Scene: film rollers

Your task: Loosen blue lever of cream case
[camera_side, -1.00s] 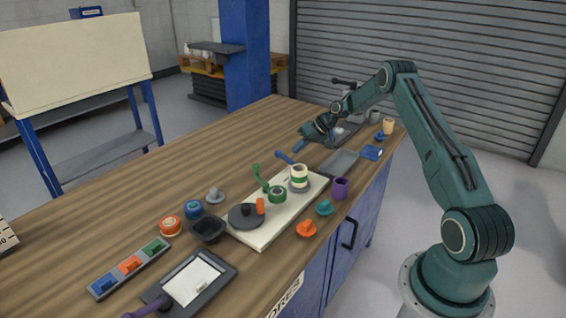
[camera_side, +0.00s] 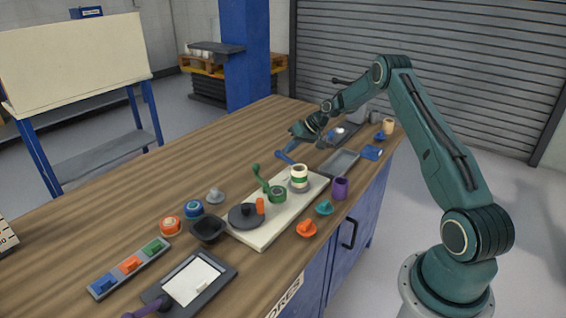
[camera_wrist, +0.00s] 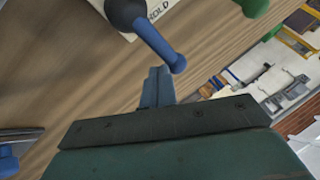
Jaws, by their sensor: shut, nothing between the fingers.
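The cream case (camera_side: 268,236) lies flat on the wooden bench and carries rollers and levers. Its blue lever (camera_side: 284,154) sticks out from the far end and points up-left. My gripper (camera_side: 290,146) is just beyond the lever's free end, fingers pointing down. In the wrist view my gripper (camera_wrist: 160,72) is shut and empty, its fingertips close beside the lever's tip. I cannot tell whether they touch.
A green lever (camera_side: 259,176) stands upright on the case beside a green roller. A grey tray (camera_side: 340,163), a purple cup (camera_side: 340,188) and teal and orange knobs sit along the near edge. Bench left of the case's far end is clear.

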